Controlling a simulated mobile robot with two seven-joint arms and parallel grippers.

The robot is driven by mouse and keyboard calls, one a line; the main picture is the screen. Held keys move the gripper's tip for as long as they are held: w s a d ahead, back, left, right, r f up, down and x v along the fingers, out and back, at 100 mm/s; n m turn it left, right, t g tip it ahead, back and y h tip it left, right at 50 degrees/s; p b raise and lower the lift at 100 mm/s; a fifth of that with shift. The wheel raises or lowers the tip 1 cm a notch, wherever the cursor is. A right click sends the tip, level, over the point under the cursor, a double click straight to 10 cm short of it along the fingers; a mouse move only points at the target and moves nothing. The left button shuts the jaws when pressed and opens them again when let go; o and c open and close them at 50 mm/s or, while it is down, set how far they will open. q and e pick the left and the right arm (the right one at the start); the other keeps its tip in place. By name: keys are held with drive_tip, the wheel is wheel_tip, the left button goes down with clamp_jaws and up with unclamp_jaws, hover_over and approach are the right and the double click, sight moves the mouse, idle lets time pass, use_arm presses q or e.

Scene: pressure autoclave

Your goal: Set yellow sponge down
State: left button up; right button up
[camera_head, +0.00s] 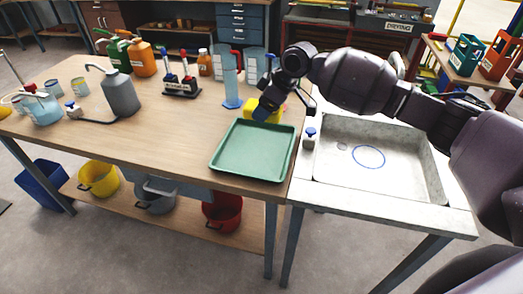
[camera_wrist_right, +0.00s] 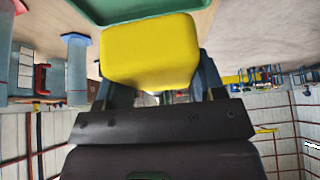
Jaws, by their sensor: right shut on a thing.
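The yellow sponge (camera_wrist_right: 150,52) fills the middle of the right wrist view, between the blue fingers of my right gripper (camera_wrist_right: 158,92). In the head view the sponge (camera_head: 262,114) shows partly behind my right gripper (camera_head: 268,108), at the back edge of the green tray. My right gripper is shut on the sponge. Whether the sponge touches the table I cannot tell. My left gripper is not in either view.
A green tray (camera_head: 252,150) lies at the table's right front. A blue measuring cylinder (camera_head: 230,80) stands left of the sponge. A marker rack (camera_head: 182,90) and grey bottle (camera_head: 120,95) stand further left. A sink (camera_head: 375,190) is at right. The front middle table is clear.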

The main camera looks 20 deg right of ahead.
sight(258, 156)
wheel_tip(258, 156, down, 16)
drive_tip(key=shift+r+b, duration=0.1)
drive_tip(key=shift+b, duration=0.4)
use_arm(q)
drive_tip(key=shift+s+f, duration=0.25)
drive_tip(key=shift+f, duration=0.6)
use_arm(e)
drive_tip(key=o, duration=0.9)
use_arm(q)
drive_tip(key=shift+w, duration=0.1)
